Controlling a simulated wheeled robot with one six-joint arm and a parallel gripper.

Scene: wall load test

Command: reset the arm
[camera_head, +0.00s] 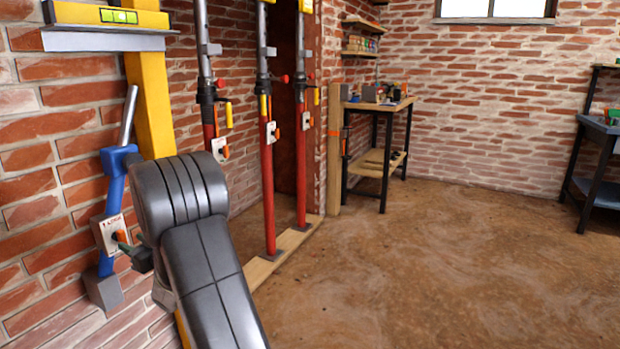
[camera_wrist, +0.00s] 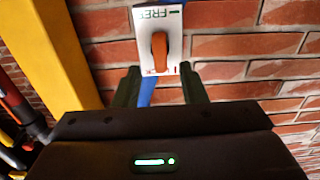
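My arm reaches in from the bottom of the head view, and my gripper (camera_head: 126,246) is at a blue tilted brace (camera_head: 113,187) by the brick wall. The brace carries a white plate (camera_head: 108,232) with an orange lever (camera_head: 120,237). In the wrist view, the two dark fingers of my gripper (camera_wrist: 160,76) stand apart, with nothing clamped between them. The white plate (camera_wrist: 140,32) reads FREE at its top, and lettering at its bottom is partly hidden. The orange lever (camera_wrist: 159,52) is just ahead of the fingertips; whether they touch is unclear.
A yellow post (camera_head: 150,105) with a yellow level (camera_head: 108,17) stands beside the brace. Several red props (camera_head: 267,185) stand on a wooden sill (camera_head: 285,250) at a wall opening. The floor at right is clear.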

